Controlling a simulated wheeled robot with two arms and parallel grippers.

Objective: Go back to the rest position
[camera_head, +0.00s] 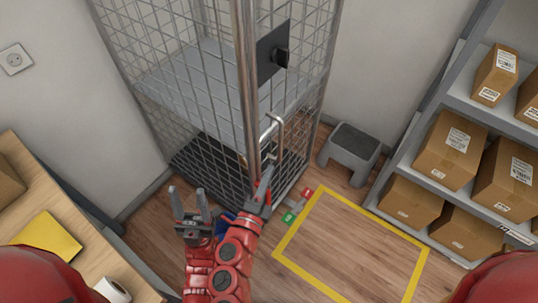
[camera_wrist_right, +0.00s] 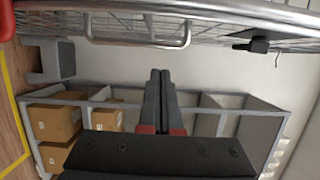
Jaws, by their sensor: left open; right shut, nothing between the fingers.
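My left gripper (camera_head: 188,192) is low in the middle of the head view, in front of the wire cage (camera_head: 190,90). Its two fingers are spread and nothing is between them. My right gripper (camera_head: 267,183) is just right of it, near the cage's front post and below the door handle (camera_head: 275,125). Its fingers are together. In the right wrist view the fingers (camera_wrist_right: 160,75) are shut, with nothing between them, and the handle (camera_wrist_right: 135,40) lies beyond them, apart from the tips.
A grey step stool (camera_head: 350,150) stands right of the cage. Shelves with cardboard boxes (camera_head: 450,140) are at the right. A table (camera_head: 75,250) with a yellow envelope (camera_head: 45,240) is at the left. A yellow floor outline (camera_head: 350,205) encloses clear floor.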

